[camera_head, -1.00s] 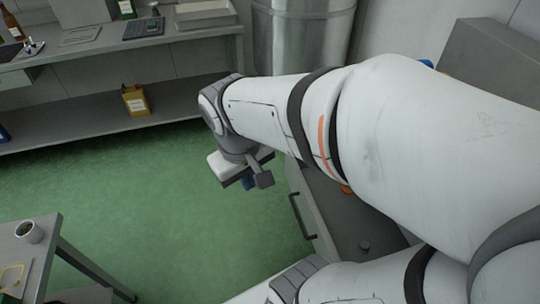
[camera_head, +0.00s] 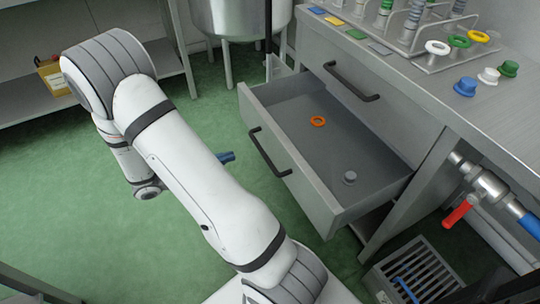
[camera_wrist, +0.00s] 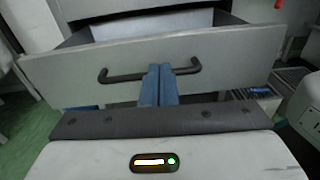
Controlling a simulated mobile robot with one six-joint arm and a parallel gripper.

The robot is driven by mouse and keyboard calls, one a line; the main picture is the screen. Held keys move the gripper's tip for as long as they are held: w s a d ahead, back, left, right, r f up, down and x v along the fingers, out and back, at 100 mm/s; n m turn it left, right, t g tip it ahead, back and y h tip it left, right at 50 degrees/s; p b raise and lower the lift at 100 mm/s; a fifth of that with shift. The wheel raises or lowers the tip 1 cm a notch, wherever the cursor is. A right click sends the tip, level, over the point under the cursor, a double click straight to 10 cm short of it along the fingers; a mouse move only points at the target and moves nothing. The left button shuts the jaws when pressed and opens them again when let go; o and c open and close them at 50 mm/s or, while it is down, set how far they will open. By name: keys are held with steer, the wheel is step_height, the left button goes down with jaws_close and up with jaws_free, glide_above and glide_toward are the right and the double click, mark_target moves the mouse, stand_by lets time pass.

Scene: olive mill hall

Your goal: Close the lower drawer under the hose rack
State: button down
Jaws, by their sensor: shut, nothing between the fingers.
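The lower drawer (camera_head: 325,204) under the hose rack is pulled well out. An orange ring (camera_head: 318,122) and a grey knob-like piece (camera_head: 349,177) lie inside it. Its dark bar handle (camera_head: 268,152) is on the front panel. My gripper's blue fingertips (camera_head: 227,157) show just left of the handle in the head view. In the wrist view my gripper (camera_wrist: 159,84) is shut and empty, pointing at the middle of the drawer front (camera_wrist: 225,50), with the handle (camera_wrist: 108,77) behind the fingers. I cannot tell whether they touch it. The upper drawer (camera_head: 345,75) is shut.
The hose rack (camera_head: 430,62) stands on the counter above, with coloured caps (camera_head: 465,87) nearby. A pipe with a red valve lever (camera_head: 459,212) and a floor grate (camera_head: 425,270) are at the right. Green floor (camera_head: 185,238) is open at the left.

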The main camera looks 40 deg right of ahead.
steer(key=f, duration=0.2)
steer(key=b, duration=0.4)
glide_toward(279, 140)
steer(key=shift+n, duration=0.3)
steer(key=x, duration=0.5)
steer(key=shift+d+f, duration=0.1)
steer(key=shift+f, duration=0.15)
steer(key=shift+x, duration=0.8)
steer(key=shift+r, duration=0.1)
